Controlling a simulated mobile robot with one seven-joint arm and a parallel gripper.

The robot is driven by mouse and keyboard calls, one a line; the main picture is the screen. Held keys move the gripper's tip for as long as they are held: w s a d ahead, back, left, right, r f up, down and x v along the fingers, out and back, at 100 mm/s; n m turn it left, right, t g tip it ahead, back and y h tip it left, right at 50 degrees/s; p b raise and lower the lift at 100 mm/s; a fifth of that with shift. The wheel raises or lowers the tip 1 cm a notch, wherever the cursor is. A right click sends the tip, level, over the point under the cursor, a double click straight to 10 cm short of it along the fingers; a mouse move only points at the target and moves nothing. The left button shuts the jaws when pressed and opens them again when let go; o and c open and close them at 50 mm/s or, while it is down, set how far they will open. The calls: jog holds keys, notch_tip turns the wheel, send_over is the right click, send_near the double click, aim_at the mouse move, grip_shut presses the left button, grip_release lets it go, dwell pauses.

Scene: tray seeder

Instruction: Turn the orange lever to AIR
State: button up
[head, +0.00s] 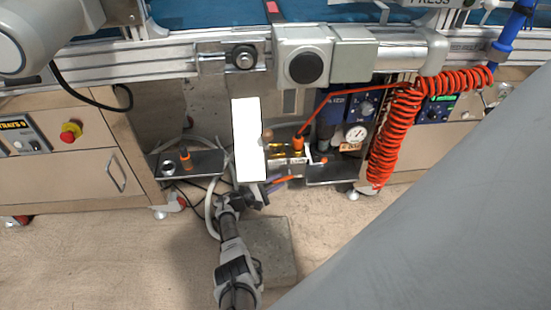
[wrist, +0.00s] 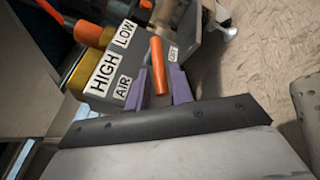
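The orange lever (wrist: 158,66) stands out from a grey valve block in the wrist view. The purple fingers of my gripper (wrist: 158,88) are apart, one on each side of the lever, which seems closer to the right finger. I cannot tell whether either touches it. In the head view my gripper (head: 268,188) is low beside the lever (head: 287,179), below a white panel.
HIGH (wrist: 103,73) and LOW (wrist: 124,33) labels and yellow fittings (wrist: 88,33) are beside the lever. The blank white panel (head: 248,140) stands above my gripper. A coiled red hose (head: 395,130) hangs at right.

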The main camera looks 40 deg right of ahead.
grip_shut()
jog(key=shift+a+r+y+p, duration=0.1)
jog(key=shift+r+y+p, duration=0.3)
jog(key=shift+p, duration=0.45)
jog(key=r+y+p, duration=0.1)
jog(key=p, duration=0.1)
jog(key=shift+m+p, duration=0.3)
jog(key=shift+m, duration=0.1)
jog(key=shift+r+m+t+y+p, duration=0.1)
jog(key=shift+m+t+y+p, duration=0.25)
jog(key=shift+y+p, duration=0.7)
grip_release()
jog(key=p+v, duration=0.3)
jog(key=v, duration=1)
jog(key=shift+a+p, duration=0.3)
jog(key=shift+a, duration=0.2)
